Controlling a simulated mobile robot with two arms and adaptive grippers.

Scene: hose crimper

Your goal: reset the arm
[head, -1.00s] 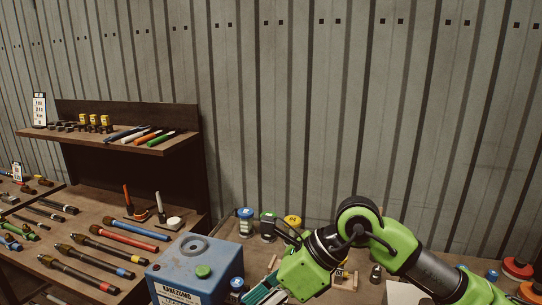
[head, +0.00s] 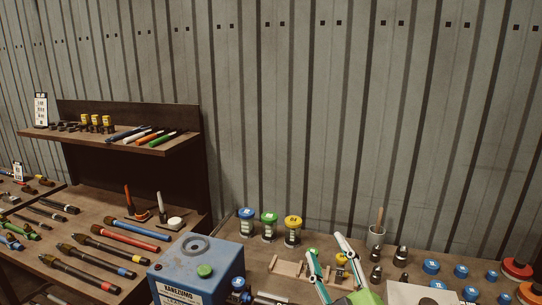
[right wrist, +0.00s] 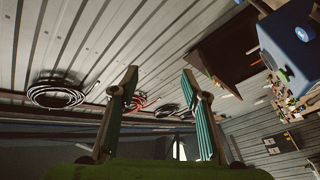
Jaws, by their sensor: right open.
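My right gripper (head: 326,248) shows at the bottom of the head view, its two green-lined fingers spread apart and pointing up. It is open, and I see nothing between its fingers. The right wrist view also shows the open fingers (right wrist: 159,76), with only the corrugated wall and distant things beyond them. Most of my right arm is below the head view's lower edge. My left gripper is not in view.
A blue machine box (head: 195,268) stands left of my gripper. Blue, green and yellow-topped jars (head: 268,226) stand behind a wooden rack (head: 290,270). A grey cup (head: 376,236) and several blue caps (head: 431,267) are to the right. Shelves with hoses stand left.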

